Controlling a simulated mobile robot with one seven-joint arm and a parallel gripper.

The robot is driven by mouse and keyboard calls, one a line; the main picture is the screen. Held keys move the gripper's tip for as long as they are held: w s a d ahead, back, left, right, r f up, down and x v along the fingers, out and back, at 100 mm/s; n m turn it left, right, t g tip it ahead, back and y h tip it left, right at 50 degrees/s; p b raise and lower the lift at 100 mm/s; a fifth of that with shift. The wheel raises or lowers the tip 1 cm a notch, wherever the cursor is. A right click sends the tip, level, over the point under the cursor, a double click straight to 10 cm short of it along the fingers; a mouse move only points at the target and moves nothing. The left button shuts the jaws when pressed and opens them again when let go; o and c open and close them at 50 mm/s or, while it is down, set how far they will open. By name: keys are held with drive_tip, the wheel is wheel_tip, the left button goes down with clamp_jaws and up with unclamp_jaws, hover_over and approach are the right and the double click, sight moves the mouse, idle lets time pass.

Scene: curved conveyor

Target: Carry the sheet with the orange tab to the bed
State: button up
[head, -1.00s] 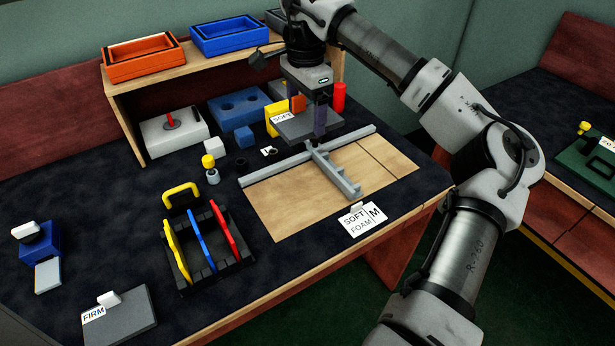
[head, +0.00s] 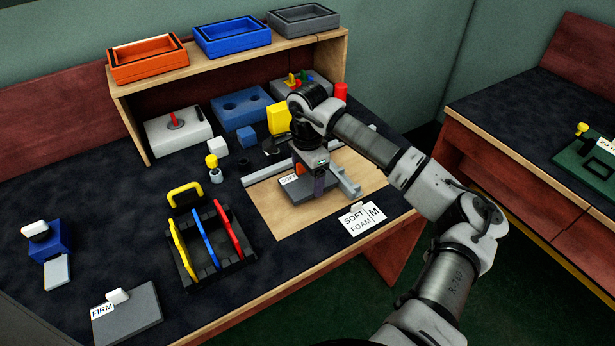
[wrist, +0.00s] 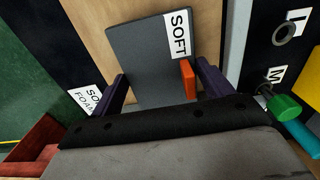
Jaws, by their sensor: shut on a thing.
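The grey sheet (head: 295,194) with a SOFT label and an orange tab (head: 300,169) is over the wooden bed (head: 270,216), in front of the grey fence bar. It also shows in the wrist view (wrist: 140,45), with its orange tab (wrist: 187,80) by the right finger. My gripper (wrist: 160,85) is shut on the sheet, one dark finger at each side; in the head view my gripper (head: 318,183) partly hides it. I cannot tell whether the sheet touches the bed or hovers just above it.
A SOFT FOAM M card (head: 361,218) stands at the bed's front right. A black rack (head: 212,250) with coloured handles is left of the bed. A grey FIRM sheet (head: 130,315) lies front left. A shelf (head: 230,62) with trays stands behind.

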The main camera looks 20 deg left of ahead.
sight(307, 180)
drive_tip(key=shift+f, duration=0.85)
drive_tip(key=shift+f, duration=0.1)
drive_tip(key=shift+f, duration=0.15)
drive_tip(key=o, duration=0.9)
drive_tip(key=shift+r, duration=0.4)
wheel_tip(307, 180, up, 12)
drive_tip(key=shift+f+b, duration=0.1)
drive_tip(key=shift+b, duration=1)
